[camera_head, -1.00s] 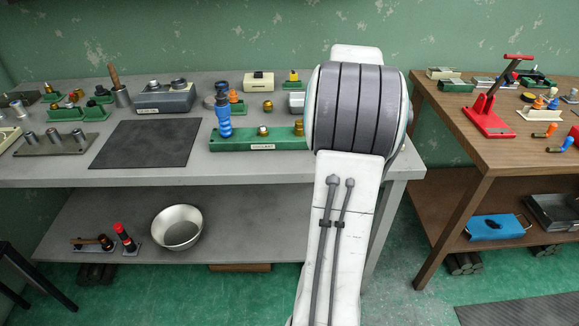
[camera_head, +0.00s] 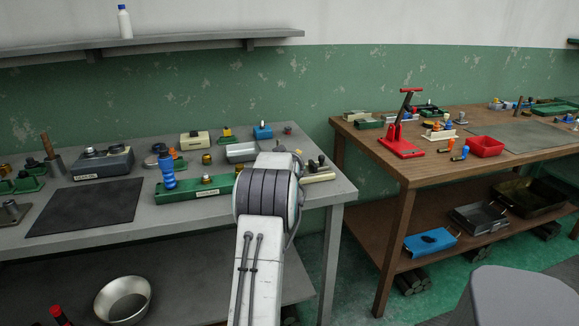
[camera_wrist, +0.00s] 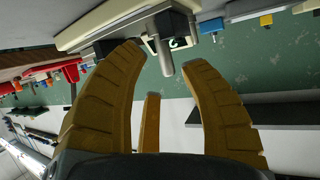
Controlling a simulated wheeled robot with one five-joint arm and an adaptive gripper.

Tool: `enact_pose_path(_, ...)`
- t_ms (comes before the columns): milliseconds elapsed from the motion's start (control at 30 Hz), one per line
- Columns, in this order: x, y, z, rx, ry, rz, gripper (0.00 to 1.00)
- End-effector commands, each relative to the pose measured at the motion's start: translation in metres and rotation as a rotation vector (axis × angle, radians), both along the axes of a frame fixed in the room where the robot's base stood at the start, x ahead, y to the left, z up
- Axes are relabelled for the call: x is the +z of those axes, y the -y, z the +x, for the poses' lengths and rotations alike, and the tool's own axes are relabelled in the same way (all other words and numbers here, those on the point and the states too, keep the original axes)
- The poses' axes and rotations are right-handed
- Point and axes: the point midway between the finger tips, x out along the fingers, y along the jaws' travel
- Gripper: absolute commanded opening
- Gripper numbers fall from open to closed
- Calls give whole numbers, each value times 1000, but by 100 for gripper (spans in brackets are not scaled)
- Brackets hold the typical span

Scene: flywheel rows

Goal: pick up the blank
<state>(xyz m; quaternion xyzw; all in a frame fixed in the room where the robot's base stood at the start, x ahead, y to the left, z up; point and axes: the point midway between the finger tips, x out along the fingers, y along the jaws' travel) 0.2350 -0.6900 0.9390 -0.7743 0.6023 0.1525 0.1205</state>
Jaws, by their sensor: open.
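My gripper (camera_wrist: 166,58) is open in the wrist view, its yellow fingers spread with nothing between their inner faces. Just beyond the fingertips, a grey cylindrical pin (camera_wrist: 160,50) and a dark block (camera_wrist: 176,24) stand at a long cream holder (camera_wrist: 110,22). I cannot tell which piece is the blank. In the head view a cream holder (camera_head: 319,177) with dark upright pieces lies at the right end of the grey bench (camera_head: 110,232), beside my arm. My gripper is hidden behind my arm there.
A dark mat (camera_head: 85,207) leaves free room. A brown bench (camera_head: 390,165) with a red press (camera_head: 400,140) is at right; a gap separates the benches.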

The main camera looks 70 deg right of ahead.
Motion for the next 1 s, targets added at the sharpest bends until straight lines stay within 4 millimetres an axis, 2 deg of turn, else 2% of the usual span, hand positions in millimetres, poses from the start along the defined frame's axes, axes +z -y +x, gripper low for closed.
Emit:
enact_pose_path(200, -8, 21, 5, 0, 0, 2, 40)
enact_pose_path(433, -15, 36, 9, 0, 0, 1, 40)
enact_pose_path(900, -18, 41, 10, 0, 0, 1, 41)
enact_pose_path(1000, -18, 41, 10, 0, 0, 1, 32)
